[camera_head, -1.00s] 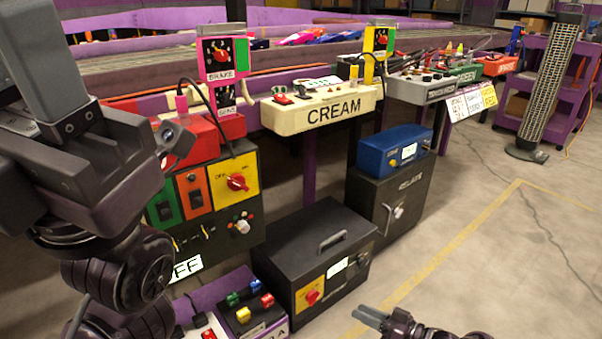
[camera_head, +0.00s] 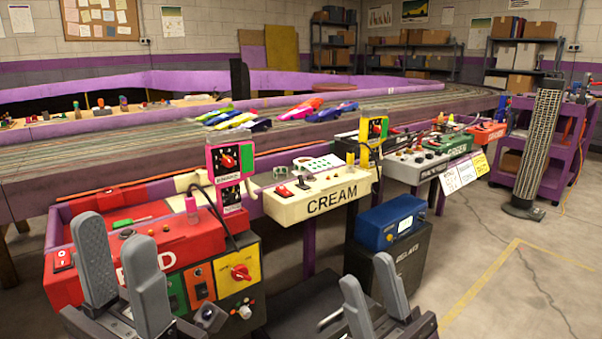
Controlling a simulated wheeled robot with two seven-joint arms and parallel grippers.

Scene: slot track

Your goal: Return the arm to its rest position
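My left gripper (camera_head: 114,240) is at the lower left of the head view, its two grey fingers pointing up with a gap between them. It is open and empty, and it stands in front of the red control box (camera_head: 180,238), covering part of its lettering. My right gripper (camera_head: 366,278) is at the bottom, right of centre, fingers also up and apart. It is open and empty, in front of the black cabinet (camera_head: 412,262) under the blue box (camera_head: 392,221). The rest of both arms is mostly out of view.
A cream control panel (camera_head: 318,205) is fixed along the slot track (camera_head: 380,105), with toy cars (camera_head: 318,111) on the track behind. A purple cart (camera_head: 548,150) and an upright grey post (camera_head: 538,150) stand at the right. The floor (camera_head: 480,250) at the lower right is clear.

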